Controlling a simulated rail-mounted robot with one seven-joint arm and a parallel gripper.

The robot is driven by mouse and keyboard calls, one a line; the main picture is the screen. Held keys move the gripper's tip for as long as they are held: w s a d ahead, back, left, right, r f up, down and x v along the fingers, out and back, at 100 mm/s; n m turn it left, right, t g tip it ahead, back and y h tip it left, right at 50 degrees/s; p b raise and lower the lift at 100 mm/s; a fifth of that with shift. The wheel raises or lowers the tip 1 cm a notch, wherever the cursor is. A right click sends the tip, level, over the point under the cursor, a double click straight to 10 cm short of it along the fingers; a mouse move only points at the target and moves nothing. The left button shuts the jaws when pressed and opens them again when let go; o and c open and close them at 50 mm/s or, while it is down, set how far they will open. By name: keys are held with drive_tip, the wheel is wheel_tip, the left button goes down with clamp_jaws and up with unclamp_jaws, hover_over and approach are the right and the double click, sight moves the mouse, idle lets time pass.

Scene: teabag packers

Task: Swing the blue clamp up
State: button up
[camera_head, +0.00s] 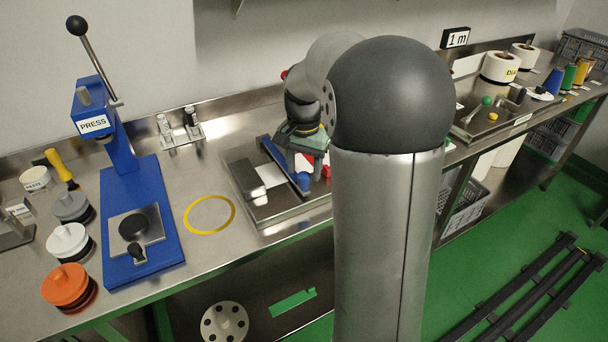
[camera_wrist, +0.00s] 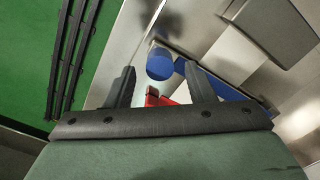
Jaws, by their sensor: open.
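The blue clamp (camera_head: 280,160) is a long blue bar with a round knob at its near end, lying low across a metal fixture plate (camera_head: 262,213). In the wrist view, the knob of the blue clamp (camera_wrist: 160,64) shows between and beyond the fingertips, and its bar runs off to the right, partly behind the right finger. My gripper (camera_head: 308,168) is over the right side of the fixture, close to the knob. In the wrist view, my gripper (camera_wrist: 159,70) is open, its fingers apart. I cannot tell whether a finger touches the clamp.
A red part (camera_wrist: 157,97) shows beneath the fingers. Grey blocks (camera_head: 266,180) sit on the fixture left of the clamp. A blue press (camera_head: 120,170) stands to the left. The bench around the yellow ring (camera_head: 187,220) is clear. My arm hides part of the bench.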

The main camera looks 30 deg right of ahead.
drive_tip(key=shift+f, duration=1.45)
